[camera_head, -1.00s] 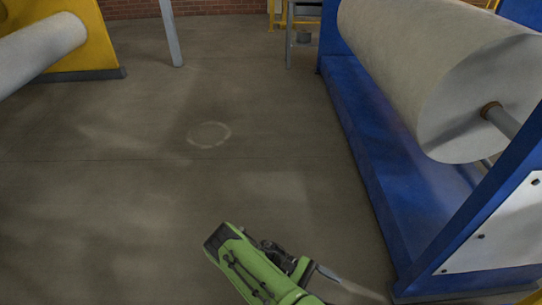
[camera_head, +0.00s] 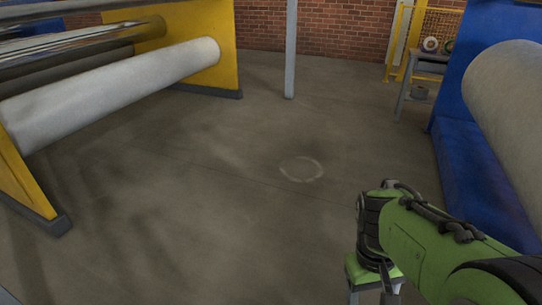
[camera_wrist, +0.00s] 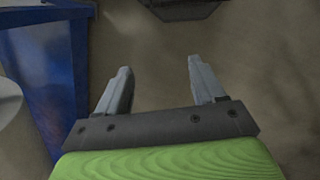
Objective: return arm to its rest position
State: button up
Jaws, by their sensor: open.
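My green arm (camera_head: 430,245) reaches in from the lower right of the head view, bent downward at a dark joint. My gripper shows in the wrist view (camera_wrist: 160,85), with two grey fingers spread apart and nothing between them. Bare floor (camera_wrist: 150,45) lies beyond the fingertips. In the head view the gripper's fingers are hidden or cut off at the bottom edge.
A blue machine frame (camera_head: 470,170) with a large pale roll (camera_head: 510,110) stands close at right. A yellow-framed machine (camera_head: 210,45) with a white roller (camera_head: 120,85) stands at left. A grey post (camera_head: 291,50) rises at the back. The middle floor is clear.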

jog(key=s+a+r+t+y, duration=0.1)
jog(key=s+a+r+t, duration=0.3)
jog(key=s+r+t, duration=0.35)
notch_tip(320, 180, up, 18)
jog(key=p, duration=1.7)
jog(key=shift+s+m+p, duration=0.35)
jog(key=shift+m+p, duration=0.05)
jog(key=shift+a+g, duration=0.1)
jog(key=shift+g, duration=0.15)
